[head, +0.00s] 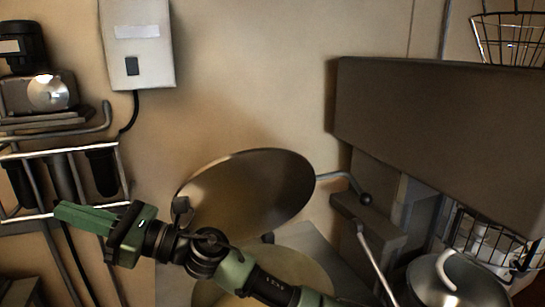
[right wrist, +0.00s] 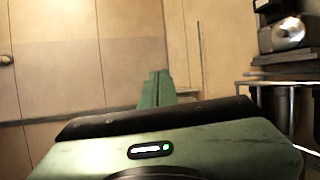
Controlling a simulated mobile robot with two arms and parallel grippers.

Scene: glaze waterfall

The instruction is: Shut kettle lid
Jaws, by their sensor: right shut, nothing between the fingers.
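The kettle lid (head: 250,190) is a large round metal disc. It stands tilted up behind the kettle (head: 290,275), whose round tan top shows below it, partly hidden by my right arm. A bent rod with a black ball knob (head: 366,199) reaches out from the lid's right side. My right gripper (head: 65,212) is green, shut and empty. It is to the left of the lid, apart from it, with my forearm crossing in front of the lid's lower edge. Its closed fingers also show in the right wrist view (right wrist: 157,90). My left gripper is not in view.
A metal rack (head: 62,150) and a motor-like machine (head: 40,85) stand at the left. A white box (head: 137,45) hangs on the wall. A large brown panel (head: 440,130) juts out at the right, above a shiny round pot (head: 455,285). Wire baskets (head: 510,40) are at the far right.

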